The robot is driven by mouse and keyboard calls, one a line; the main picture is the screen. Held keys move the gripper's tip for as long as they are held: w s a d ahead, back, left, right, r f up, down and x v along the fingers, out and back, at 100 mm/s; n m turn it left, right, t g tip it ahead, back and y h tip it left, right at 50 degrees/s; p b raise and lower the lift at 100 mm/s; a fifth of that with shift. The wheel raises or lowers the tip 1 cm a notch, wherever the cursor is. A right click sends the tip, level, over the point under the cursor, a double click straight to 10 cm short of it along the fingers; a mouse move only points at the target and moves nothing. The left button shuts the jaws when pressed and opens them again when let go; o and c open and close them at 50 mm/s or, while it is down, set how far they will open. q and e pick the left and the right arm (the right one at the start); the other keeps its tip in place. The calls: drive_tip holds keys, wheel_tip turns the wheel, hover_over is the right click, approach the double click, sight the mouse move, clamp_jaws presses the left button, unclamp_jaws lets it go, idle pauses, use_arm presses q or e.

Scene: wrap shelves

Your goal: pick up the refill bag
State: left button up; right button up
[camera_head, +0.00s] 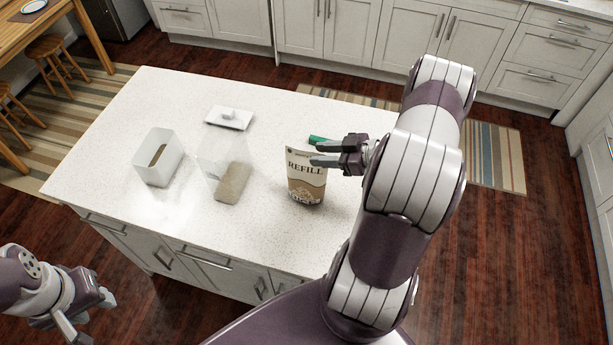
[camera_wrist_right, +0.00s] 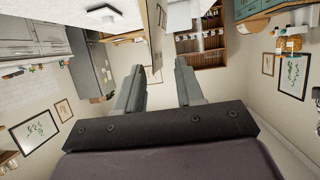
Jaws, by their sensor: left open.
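The refill bag (camera_head: 305,182) stands upright on the white island counter, with a cream upper part and a brown lower part. My right gripper (camera_head: 320,152) is at the bag's upper right in the head view, fingers pointing left and overlapping its top edge; I cannot tell whether they touch. My left gripper (camera_head: 92,316) is open and empty at the lower left, off the counter's front side.
On the counter (camera_head: 110,140) stand a white open box (camera_head: 158,160), a clear container (camera_head: 215,152) with brown contents, and a white lid (camera_head: 229,117) behind. A small green item (camera_head: 318,139) is behind the bag. The counter between clear container and bag is free.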

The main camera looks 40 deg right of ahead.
sight(306, 153)
drive_tip(key=x, duration=0.1)
drive_tip(key=p+x, duration=0.2)
drive_tip(key=x, duration=0.1)
drive_tip(key=shift+w+a+r, duration=0.15)
drive_tip(key=shift+a+r, duration=0.05)
drive_tip(key=shift+r, duration=0.05)
drive_tip(key=shift+w+f, duration=0.25)
drive_tip(key=shift+s+r, duration=0.1)
clamp_jaws()
idle(0.8)
